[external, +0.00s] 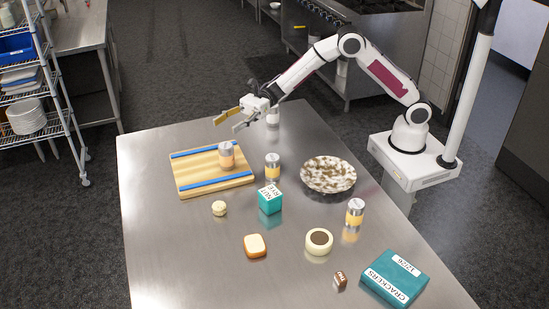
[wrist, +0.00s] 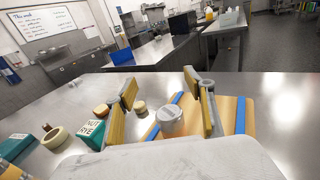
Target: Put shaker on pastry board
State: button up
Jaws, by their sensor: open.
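The pastry board (external: 190,181), pale wood with blue strips, lies at the left of the steel table; it also shows in the wrist view (wrist: 232,112). A peach-coloured shaker-like container with a grey lid (external: 226,155) stands upright on it; its pale lid shows in the wrist view (wrist: 171,116). Two silver-topped, yellow-banded shakers stand off the board, one just right of it (external: 272,167), one farther right (external: 355,212). My gripper is open and empty, raised above the table beyond the board.
A speckled bowl (external: 328,174) and a teal box (external: 270,200) stand mid-table. A macaron-like item (external: 219,208), an orange-edged piece (external: 254,245), a round cream item (external: 319,241), a small brown item (external: 340,280) and a crackers box (external: 394,278) lie nearer. The table's near left is clear.

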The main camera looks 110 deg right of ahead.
jog(key=s+d+r+m+h, duration=0.25)
jog(key=r+m+h, duration=0.45)
jog(key=r+m, duration=0.4)
jog(key=s+r+m+g+h, duration=0.2)
jog(key=s+m+h, duration=0.2)
jog(key=s+m, duration=0.8)
jog(key=s+a+f+m+g, duration=0.2)
jog(key=s+m, duration=0.4)
jog(key=s, duration=0.6)
jog(key=s+a+f+m+g+y, duration=0.1)
jog(key=s+a+f+m+g, duration=0.2)
jog(key=s, duration=0.9)
jog(key=s+a+f+m+g, duration=0.2)
jog(key=s+a+f+m, duration=0.3)
jog(key=s+m, duration=0.4)
jog(key=s+f, duration=0.1)
jog(key=s, duration=0.3)
jog(key=shift+a+f+m+g+y, duration=0.2)
jog(key=shift+f+m+g+y, duration=0.1)
jog(key=shift+f+y, duration=0.1)
